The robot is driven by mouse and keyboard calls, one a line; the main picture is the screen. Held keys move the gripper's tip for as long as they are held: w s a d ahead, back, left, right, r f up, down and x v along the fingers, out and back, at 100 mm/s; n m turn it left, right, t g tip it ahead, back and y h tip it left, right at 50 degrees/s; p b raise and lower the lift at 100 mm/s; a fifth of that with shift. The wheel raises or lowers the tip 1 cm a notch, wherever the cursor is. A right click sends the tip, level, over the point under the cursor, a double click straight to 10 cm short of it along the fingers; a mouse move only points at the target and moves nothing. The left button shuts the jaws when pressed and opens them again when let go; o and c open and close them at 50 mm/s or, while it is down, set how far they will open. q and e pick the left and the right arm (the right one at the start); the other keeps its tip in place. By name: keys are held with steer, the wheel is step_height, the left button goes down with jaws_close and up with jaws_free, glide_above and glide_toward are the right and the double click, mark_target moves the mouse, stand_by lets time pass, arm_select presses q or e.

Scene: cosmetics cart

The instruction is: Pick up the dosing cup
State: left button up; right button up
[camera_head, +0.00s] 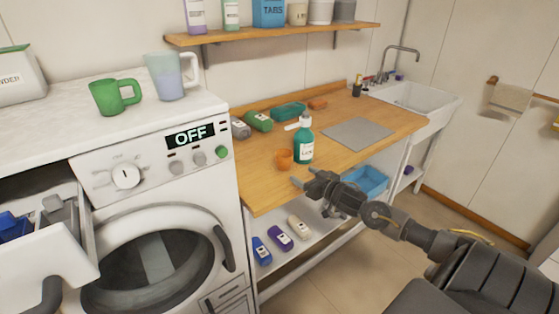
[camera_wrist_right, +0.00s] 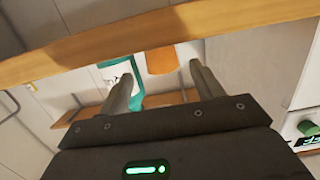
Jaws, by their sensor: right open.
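The dosing cup appears to be the small orange cup (camera_head: 285,159), standing on the wooden counter just left of a teal pump bottle (camera_head: 303,146). My right gripper (camera_head: 306,180) is open and empty by the counter's front edge, in front of the cup and apart from it. In the right wrist view the orange cup (camera_wrist_right: 160,60) shows beyond and between the two spread fingers (camera_wrist_right: 162,70). The teal bottle (camera_wrist_right: 137,88) shows partly behind the left finger there. My left gripper is in neither view.
Several small bottles lie on the lower shelf. The washing machine (camera_head: 120,180) stands at left with its drawer open, a green mug (camera_head: 112,97) on top.

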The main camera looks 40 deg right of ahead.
mark_target(289, 165)
steer(key=shift+w+f, duration=0.1)
steer(key=shift+w, duration=0.2)
steer(key=shift+d, duration=0.1)
steer(key=shift+w+d+r, duration=0.15)
steer(key=shift+w+r, duration=0.1)
steer(key=shift+r, duration=0.05)
steer(key=w, duration=0.1)
steer(key=w+f, duration=0.1)
steer(key=w, duration=0.1)
steer(key=shift+w+d, duration=0.1)
steer(key=shift+w, duration=0.2)
steer(key=shift+w+r+p, duration=0.25)
steer(key=shift+w+p, duration=0.1)
steer(key=shift+p, duration=0.15)
steer(key=w, duration=0.4)
steer(key=shift+w+a+f+p, duration=0.2)
steer(key=shift+w+f+p, duration=0.05)
steer(key=shift+f+p, duration=0.15)
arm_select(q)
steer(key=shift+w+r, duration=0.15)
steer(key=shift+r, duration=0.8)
